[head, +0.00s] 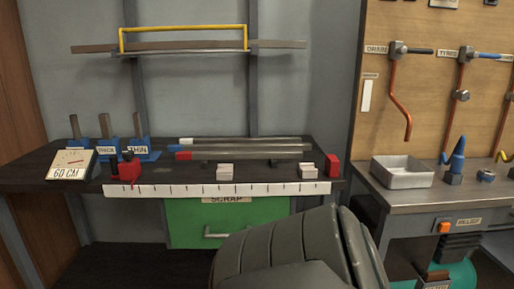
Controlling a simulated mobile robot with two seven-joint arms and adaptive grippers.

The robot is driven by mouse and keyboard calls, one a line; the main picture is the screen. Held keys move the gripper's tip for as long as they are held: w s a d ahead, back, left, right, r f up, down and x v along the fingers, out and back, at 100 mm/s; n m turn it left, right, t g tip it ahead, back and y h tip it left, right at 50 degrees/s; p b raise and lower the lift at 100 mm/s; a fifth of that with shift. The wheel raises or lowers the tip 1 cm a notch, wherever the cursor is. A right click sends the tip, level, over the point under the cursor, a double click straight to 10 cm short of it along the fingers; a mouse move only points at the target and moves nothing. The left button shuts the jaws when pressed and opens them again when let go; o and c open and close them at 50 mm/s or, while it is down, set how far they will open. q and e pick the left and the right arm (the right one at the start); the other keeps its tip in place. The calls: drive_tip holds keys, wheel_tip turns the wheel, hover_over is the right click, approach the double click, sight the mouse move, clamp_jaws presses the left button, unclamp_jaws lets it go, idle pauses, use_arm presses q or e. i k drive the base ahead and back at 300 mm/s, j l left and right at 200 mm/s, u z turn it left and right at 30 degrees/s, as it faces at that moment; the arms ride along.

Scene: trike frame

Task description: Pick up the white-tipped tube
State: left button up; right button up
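Several long grey tubes lie side by side across the dark workbench (80,178), near its back. The white-tipped tube (245,140) is the rearmost, with its pale tip at the left end. In front of it lie a tube with a blue left tip (240,147) and a tube with a red left tip (245,155). The tubes look close together; whether they touch is too small to tell. No gripper fingers show in the head view.
A white ruler strip (215,189) runs along the bench's front edge. Small white blocks (225,172), a red clamp-like piece (125,170) and a red block (332,165) stand near it. A dark grey ribbed shape fills the lower middle. A metal tray (402,172) sits at right.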

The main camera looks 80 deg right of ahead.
sight(259, 140)
drive_tip(key=z, duration=2.4)
